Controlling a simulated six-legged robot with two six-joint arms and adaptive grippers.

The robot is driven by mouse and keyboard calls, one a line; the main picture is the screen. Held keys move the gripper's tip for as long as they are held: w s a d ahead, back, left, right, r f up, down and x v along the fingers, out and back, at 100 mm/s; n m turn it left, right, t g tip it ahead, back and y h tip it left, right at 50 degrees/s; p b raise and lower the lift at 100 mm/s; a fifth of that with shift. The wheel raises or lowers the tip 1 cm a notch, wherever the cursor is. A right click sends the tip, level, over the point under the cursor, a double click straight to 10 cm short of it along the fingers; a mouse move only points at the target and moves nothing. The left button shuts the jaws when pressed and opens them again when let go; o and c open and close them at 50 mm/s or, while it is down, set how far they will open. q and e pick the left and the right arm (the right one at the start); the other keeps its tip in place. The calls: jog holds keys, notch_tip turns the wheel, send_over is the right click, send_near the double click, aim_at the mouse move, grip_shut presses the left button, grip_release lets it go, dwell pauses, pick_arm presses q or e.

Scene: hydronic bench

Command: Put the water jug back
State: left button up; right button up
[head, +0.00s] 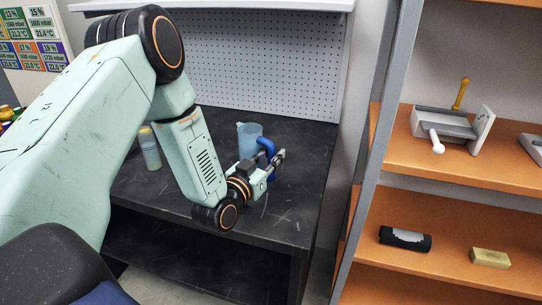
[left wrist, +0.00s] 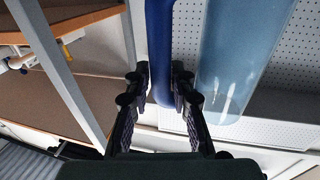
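The water jug (head: 246,136) is translucent light blue with a dark blue handle (head: 266,148). It is upright over the black workbench (head: 290,205); my left gripper hides its base, so I cannot tell if it touches the bench top. My left gripper (head: 276,163) is at the handle. In the left wrist view, its two fingers (left wrist: 162,88) lie against both sides of the dark blue handle (left wrist: 160,45), with the jug body (left wrist: 240,60) just to the right. My right gripper is not in view.
A small bottle (head: 150,148) stands on the bench left of my forearm. A white pegboard (head: 255,60) rises behind. To the right, an orange shelf unit (head: 410,180) holds a grey metal fixture (head: 445,124), a black roll (head: 405,239) and a beige block (head: 490,258).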

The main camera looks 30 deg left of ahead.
pick_arm(q)
jog(key=o, duration=0.3)
jog(key=shift+w, duration=0.1)
jog(key=shift+r, duration=0.1)
jog(key=shift+s+r, duration=0.1)
jog(key=shift+s, duration=0.15)
jog(key=s+p, duration=0.2)
jog(key=s, duration=0.9)
jog(key=shift+s, duration=0.3)
